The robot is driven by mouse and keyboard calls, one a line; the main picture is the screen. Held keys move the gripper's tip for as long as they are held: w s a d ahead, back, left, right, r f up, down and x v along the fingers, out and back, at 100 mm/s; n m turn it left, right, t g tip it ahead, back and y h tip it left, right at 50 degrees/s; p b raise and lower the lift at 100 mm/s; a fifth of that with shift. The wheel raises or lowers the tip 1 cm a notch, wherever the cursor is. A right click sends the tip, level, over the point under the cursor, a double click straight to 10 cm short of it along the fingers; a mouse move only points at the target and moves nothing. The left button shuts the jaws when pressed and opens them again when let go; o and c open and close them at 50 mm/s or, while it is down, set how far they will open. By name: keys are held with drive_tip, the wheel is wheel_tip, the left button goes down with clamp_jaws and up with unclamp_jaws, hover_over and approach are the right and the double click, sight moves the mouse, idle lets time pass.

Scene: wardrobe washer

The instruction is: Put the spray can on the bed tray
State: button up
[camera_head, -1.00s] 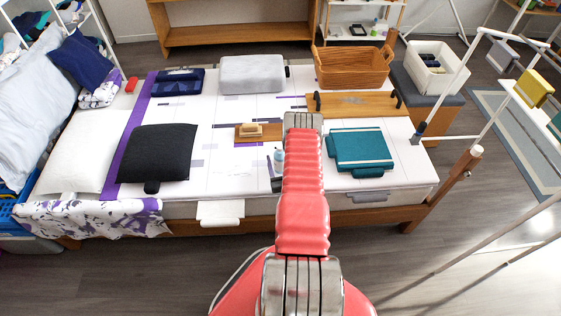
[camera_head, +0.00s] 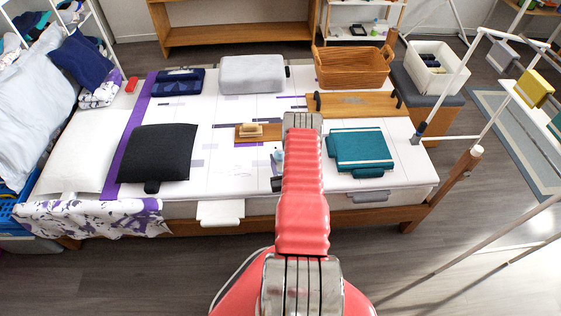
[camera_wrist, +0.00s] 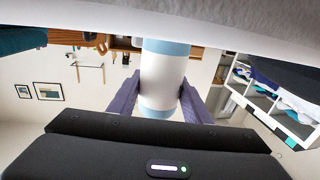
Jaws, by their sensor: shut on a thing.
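The spray can is white with light blue bands (camera_wrist: 163,80). In the wrist view it stands between the two purple-grey fingers of my gripper (camera_wrist: 160,92), which is shut on it. In the head view only a small part of the can (camera_head: 279,155) shows beside my red arm, which hides the rest and most of my gripper. The bed tray (camera_head: 355,104) is a wooden board with black handles on the far right part of the bed, behind and to the right of the can.
A teal folded item (camera_head: 362,150) lies in front of the tray. A wicker basket (camera_head: 353,68) stands behind it. A small wooden board (camera_head: 246,138) with a tan block lies left of my arm. A black cushion (camera_head: 157,153) is farther left. White bedding between them is clear.

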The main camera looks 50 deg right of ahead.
sight(280, 146)
drive_tip(key=c, duration=0.8)
drive_tip(key=shift+r, duration=0.1)
drive_tip(key=shift+r, duration=4.95)
drive_tip(key=shift+f, duration=0.15)
